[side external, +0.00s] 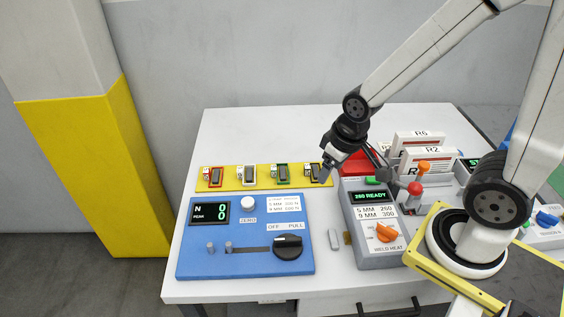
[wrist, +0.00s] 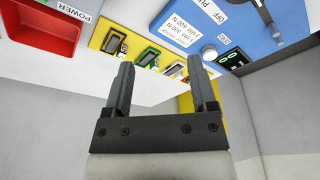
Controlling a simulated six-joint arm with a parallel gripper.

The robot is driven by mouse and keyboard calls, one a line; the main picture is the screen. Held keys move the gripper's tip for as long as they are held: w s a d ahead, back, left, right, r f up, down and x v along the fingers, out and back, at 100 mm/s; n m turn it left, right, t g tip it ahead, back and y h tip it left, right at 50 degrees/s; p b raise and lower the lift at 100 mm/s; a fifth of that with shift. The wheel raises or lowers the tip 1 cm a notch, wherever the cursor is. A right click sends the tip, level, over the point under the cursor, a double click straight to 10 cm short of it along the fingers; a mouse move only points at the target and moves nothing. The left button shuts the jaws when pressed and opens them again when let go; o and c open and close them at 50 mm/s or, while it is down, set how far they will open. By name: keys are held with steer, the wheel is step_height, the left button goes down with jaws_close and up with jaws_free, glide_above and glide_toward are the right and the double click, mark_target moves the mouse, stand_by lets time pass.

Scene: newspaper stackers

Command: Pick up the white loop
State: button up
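The white loop (side external: 248,175) lies on the yellow strip (side external: 232,186), second from the left between the red loop (side external: 215,177) and the green loop (side external: 281,174). It also shows in the wrist view as a small pale-edged piece (wrist: 174,70), seen between my finger tips. My gripper (side external: 324,170) is above the strip's right end, near the black loop (side external: 314,172), and apart from the white loop. In the wrist view my gripper (wrist: 160,62) has its two fingers spread with nothing between them.
A blue pull-test panel (side external: 245,266) with a knob and display sits in front of the strip. A grey weld-heat box (side external: 384,257) and red tray (side external: 360,164) stand right of it. White table is clear behind the strip. A yellow-and-white column (side external: 95,170) stands left.

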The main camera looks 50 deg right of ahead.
mark_target(240, 169)
stand_by(0.4)
